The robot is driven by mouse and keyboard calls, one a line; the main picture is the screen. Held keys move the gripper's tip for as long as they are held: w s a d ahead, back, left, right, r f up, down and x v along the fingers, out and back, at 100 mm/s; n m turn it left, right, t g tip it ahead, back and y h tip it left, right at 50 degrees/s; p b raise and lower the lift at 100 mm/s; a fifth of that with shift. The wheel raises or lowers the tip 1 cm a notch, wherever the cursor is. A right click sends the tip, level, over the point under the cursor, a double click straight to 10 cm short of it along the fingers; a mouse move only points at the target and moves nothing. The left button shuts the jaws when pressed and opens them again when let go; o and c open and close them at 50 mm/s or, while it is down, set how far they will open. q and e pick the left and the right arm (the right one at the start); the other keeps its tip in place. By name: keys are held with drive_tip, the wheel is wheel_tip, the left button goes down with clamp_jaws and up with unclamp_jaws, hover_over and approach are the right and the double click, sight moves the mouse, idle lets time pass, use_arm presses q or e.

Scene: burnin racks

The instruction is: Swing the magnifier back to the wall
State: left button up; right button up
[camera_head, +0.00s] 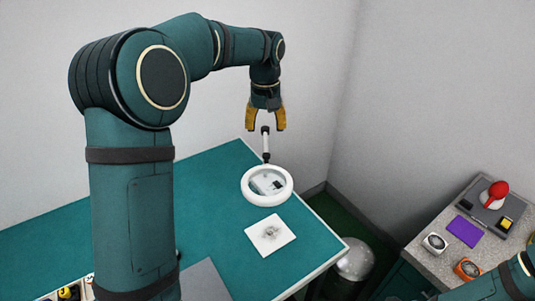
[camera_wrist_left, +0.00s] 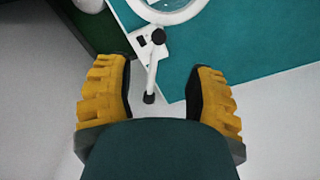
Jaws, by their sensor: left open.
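The magnifier (camera_head: 245,186) is a white ring on a thin arm, held over the teal table near its right corner. Its handle, a white rod with dark ends (camera_head: 265,145), rises from the ring's far side. My left gripper (camera_head: 266,125) has yellow fingers and is open just above the top of this rod. In the left wrist view the rod (camera_wrist_left: 152,72) lies between the open fingers (camera_wrist_left: 160,95), touching neither, and part of the ring (camera_wrist_left: 168,16) shows at the top.
The teal table (camera_head: 200,180) carries a white square card (camera_head: 269,234) below the ring. A grey counter (camera_head: 420,255) at right holds a red-topped item (camera_head: 497,189), a purple pad (camera_head: 465,231) and small gauges. A metal bin (camera_head: 356,259) stands between. Grey walls close the back.

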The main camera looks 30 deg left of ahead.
sight(266, 154)
use_arm(q)
wheel_tip(266, 154, down, 11)
drive_tip(key=shift+w, duration=0.15)
idle(0.4)
clamp_jaws()
